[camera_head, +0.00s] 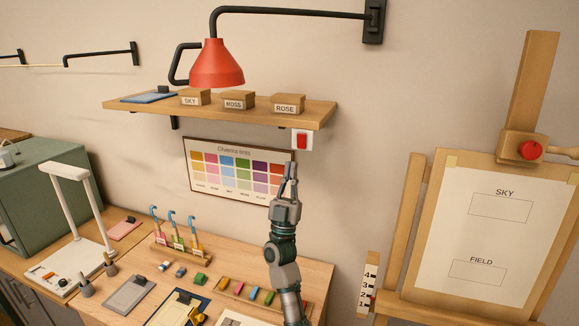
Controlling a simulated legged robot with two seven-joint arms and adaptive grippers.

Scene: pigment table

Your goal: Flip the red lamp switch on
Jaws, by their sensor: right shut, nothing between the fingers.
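The red lamp switch (301,141) is a red rocker on a white plate, on the wall just under the right end of the shelf. A red lamp (217,66) hangs from a black wall arm above the shelf. I cannot tell from its shade whether it is lit. My right gripper (291,166) points up, shut and empty, in front of the wall. In the picture its fingertips are a little below and left of the switch, apparently apart from it. My left gripper is out of view.
The wooden shelf (318,115) holds boxes labelled SKY, MOSS and ROSE. A colour chart (187,164) hangs behind my right gripper. The table (312,268) below carries pigment blocks and tools. An easel (404,215) stands at the right. Bare wall lies right of the switch.

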